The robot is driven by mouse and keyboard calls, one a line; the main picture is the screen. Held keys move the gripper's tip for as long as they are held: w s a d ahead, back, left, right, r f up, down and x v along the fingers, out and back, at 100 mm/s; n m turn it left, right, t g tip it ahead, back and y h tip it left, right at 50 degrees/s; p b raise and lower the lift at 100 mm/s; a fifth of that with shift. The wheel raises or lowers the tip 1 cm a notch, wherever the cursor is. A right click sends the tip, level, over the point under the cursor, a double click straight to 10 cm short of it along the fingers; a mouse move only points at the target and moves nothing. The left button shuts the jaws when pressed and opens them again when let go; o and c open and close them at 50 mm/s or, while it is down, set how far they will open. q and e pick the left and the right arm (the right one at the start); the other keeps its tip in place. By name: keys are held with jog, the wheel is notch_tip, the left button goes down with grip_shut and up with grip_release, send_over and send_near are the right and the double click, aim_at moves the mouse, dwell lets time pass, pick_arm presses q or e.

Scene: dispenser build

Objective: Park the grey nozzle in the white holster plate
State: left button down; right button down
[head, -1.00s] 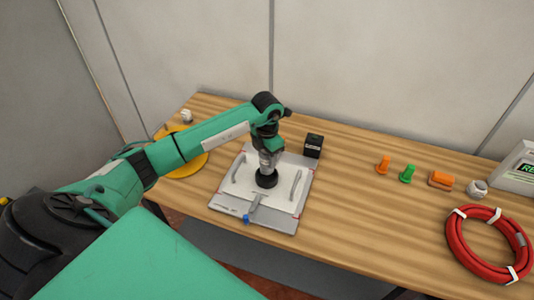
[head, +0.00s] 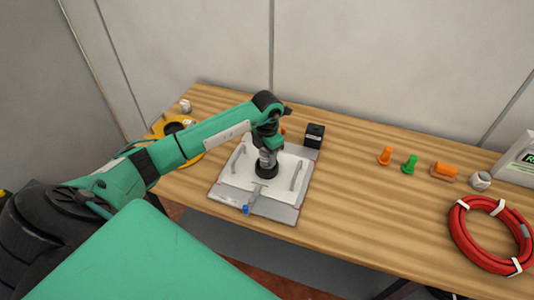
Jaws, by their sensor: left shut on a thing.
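My left gripper (head: 266,171) points down over a white plate (head: 236,178) and is shut. A thin grey piece with a blue tip (head: 246,209) sticks out from under it toward the front edge; this looks like the grey nozzle, mostly hidden by the gripper. The white plate lies flat on a grey board (head: 281,213) and carries grey raised strips on its left and right sides. I cannot tell whether this plate is the holster plate, or whether the nozzle touches it. My right gripper is not in view.
A black box (head: 314,135) stands behind the board. A yellow disc (head: 190,157) lies partly behind my arm. An orange peg (head: 385,156), a green peg (head: 409,164), an orange block (head: 444,170) and a red hose coil (head: 461,235) are at right.

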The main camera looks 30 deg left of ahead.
pick_arm(q)
jog(key=shift+r, duration=0.1)
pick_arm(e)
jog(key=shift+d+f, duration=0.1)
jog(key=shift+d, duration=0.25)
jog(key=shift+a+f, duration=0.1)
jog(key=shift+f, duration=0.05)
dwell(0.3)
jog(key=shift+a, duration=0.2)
pick_arm(q)
jog(key=shift+f+b, duration=0.6)
jog(key=shift+b, duration=0.1)
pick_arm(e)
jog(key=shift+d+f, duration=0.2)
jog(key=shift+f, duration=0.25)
pick_arm(q)
jog(key=c, duration=1.1)
grip_release()
jog(key=shift+o, duration=0.3)
jog(key=shift+s+f, duration=0.1)
